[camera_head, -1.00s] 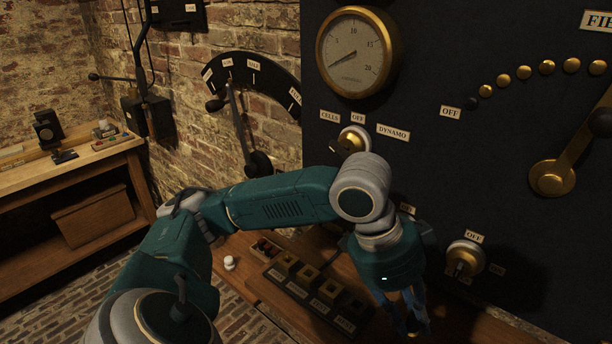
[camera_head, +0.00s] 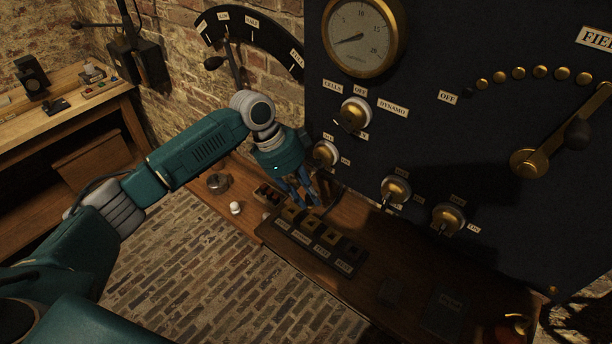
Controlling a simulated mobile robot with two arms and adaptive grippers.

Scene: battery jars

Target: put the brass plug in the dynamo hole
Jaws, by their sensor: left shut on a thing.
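My left gripper (camera_head: 305,194) points down, its blue fingers shut on the brass plug. The plug is mostly hidden between the fingers and too small and dark to make out clearly. The fingertips are just above and behind the near-left end of a dark plug block (camera_head: 275,236) on the wooden bench. The block has a row of square brass-coloured sockets with white labels in front. My right gripper is not in view.
A small wooden box with dark red contents (camera_head: 267,194), a white knob-like piece (camera_head: 235,208) and a round metal dish (camera_head: 218,183) are left of the block. The black panel (camera_head: 440,150) with knobs, including a brass knob (camera_head: 326,154), rises close behind the gripper.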

